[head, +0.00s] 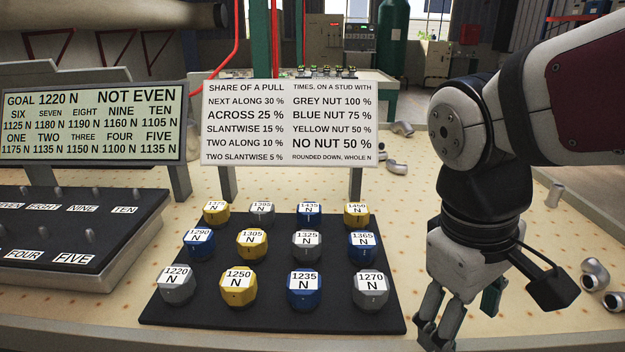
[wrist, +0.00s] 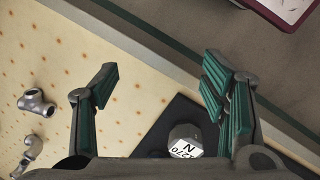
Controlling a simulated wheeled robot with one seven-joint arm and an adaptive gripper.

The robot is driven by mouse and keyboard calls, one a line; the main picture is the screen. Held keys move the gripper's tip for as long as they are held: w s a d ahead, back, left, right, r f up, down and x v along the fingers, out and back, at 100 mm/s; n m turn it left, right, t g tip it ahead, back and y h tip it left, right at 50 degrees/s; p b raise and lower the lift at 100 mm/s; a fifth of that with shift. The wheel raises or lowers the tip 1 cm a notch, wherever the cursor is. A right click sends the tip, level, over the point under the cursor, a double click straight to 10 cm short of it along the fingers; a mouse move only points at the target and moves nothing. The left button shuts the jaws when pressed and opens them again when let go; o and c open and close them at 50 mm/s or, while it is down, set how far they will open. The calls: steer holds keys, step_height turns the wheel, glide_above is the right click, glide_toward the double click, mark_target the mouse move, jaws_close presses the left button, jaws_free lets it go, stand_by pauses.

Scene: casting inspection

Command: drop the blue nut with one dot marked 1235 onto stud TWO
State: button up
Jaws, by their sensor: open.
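The blue nut marked 1235 N (head: 304,290) sits in the front row of a black mat (head: 270,318), between a yellow 1250 nut and a grey 1270 nut. Its dot mark is too small to make out. My gripper (head: 458,322) is open and empty, right of the mat near the table's front edge. In the wrist view the fingers (wrist: 160,88) stand wide apart with nothing between them; the grey 1270 nut (wrist: 185,140) shows near the right finger. The stud plate (head: 85,235) is at the left, with labels FOUR, FIVE, EIGHT, NINE and TEN readable; stud TWO is outside the picture.
Other blue, grey and yellow nuts fill the mat. A display (head: 95,125) reads GOAL 1220 N, NOT EVEN, with TWO at 1135 N. A rules board (head: 288,123) stands behind the mat. Metal pipe fittings (head: 594,272) lie at the right.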

steer(key=w+a+r+n+p, duration=0.3)
steer(key=w+r+p, duration=0.2)
steer(key=p, duration=0.1)
step_height(320, 180, up, 4)
steer(key=n+y+p, duration=0.2)
steer(key=n+p, duration=0.7)
steer(key=p, duration=0.9)
glide_above(304, 280)
step_height(304, 280, down, 14)
steer(key=shift+r+b, duration=0.2)
steer(key=shift+b, duration=0.25)
steer(key=shift+c, duration=0.3)
steer(key=c, duration=1.3)
